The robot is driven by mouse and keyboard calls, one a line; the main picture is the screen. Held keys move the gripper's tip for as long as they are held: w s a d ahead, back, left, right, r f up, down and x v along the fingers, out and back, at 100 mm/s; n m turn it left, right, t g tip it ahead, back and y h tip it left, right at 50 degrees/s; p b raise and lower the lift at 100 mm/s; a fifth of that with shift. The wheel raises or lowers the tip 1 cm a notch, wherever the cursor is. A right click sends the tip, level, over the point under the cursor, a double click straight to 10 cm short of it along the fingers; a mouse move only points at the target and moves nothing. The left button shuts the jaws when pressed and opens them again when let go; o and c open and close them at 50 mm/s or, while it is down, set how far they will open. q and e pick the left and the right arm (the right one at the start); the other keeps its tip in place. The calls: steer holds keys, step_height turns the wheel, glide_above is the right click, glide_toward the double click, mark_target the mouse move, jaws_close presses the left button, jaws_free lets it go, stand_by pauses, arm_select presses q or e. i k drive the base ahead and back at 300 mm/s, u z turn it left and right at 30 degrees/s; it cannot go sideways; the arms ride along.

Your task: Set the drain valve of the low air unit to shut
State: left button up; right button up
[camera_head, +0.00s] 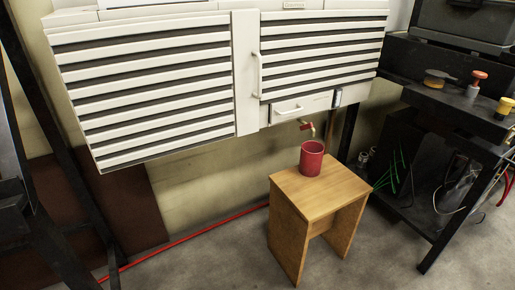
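The low air unit (245,75) is a wide cream-white louvred cabinet on the wall, filling the upper middle of the head view. Its drain valve (307,126) hangs under its right part, with a small red handle and a brass-coloured spout. The handle is too small to tell whether the valve is open or shut. A red cup (312,158) stands upright on a wooden stool (336,194), below the valve. Neither of my grippers is in view.
A dark workbench (450,105) at the right holds a red-topped part (476,84) and a yellow-topped part (503,108). Cables hang under it. A red hose (190,238) runs along the floor by the wall. Dark posts stand at the left. The front floor is clear.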

mark_target(305, 127)
steer(key=u, duration=0.55)
steer(key=k, duration=0.25)
steer(key=z, duration=1.45)
steer(key=i, duration=0.9)
steer(key=u, duration=0.5)
steer(key=i, duration=0.6)
steer(key=u, duration=0.55)
